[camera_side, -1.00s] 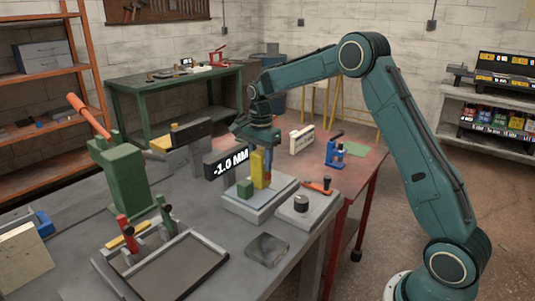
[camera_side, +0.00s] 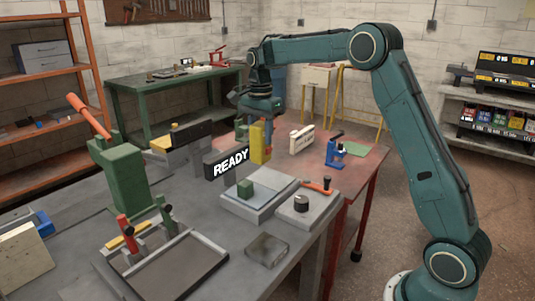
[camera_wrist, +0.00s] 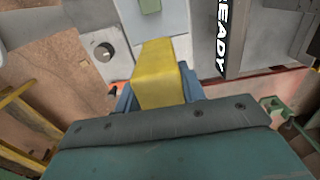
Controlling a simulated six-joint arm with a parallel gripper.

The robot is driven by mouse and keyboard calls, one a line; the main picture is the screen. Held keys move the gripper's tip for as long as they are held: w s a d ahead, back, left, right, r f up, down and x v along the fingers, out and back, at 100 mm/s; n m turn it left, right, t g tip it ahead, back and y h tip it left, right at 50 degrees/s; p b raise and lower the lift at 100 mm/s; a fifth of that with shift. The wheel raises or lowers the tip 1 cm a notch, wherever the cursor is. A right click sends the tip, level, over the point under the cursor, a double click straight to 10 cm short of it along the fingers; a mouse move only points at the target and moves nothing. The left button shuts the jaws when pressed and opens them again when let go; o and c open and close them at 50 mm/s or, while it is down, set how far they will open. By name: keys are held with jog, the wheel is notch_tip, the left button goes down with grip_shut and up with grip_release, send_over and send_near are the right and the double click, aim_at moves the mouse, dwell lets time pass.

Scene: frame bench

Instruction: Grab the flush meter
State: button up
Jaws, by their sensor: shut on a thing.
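My gripper (camera_side: 256,122) points down above the grey bench and is shut on the yellow flush meter (camera_side: 257,146). The flush meter is upright and raised above the light grey plate (camera_side: 270,202), clear of it. In the wrist view the yellow flush meter (camera_wrist: 158,72) sits between the two blue fingers of my gripper (camera_wrist: 158,92). A small green block (camera_side: 244,187) lies on the plate. A dark display (camera_side: 229,164) beside the flush meter reads "READY".
A grey block with a black knob (camera_side: 301,204) and a red-handled tool (camera_side: 318,184) are right of the plate. A green press (camera_side: 125,177) and a framed tray (camera_side: 170,266) stand at left. A red table (camera_side: 350,178) with a blue fixture (camera_side: 336,150) is behind.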

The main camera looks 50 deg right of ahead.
notch_tip(320, 180, up, 12)
jog(key=shift+f, duration=0.2)
dwell(0.4)
jog(key=shift+a, duration=0.15)
dwell(0.3)
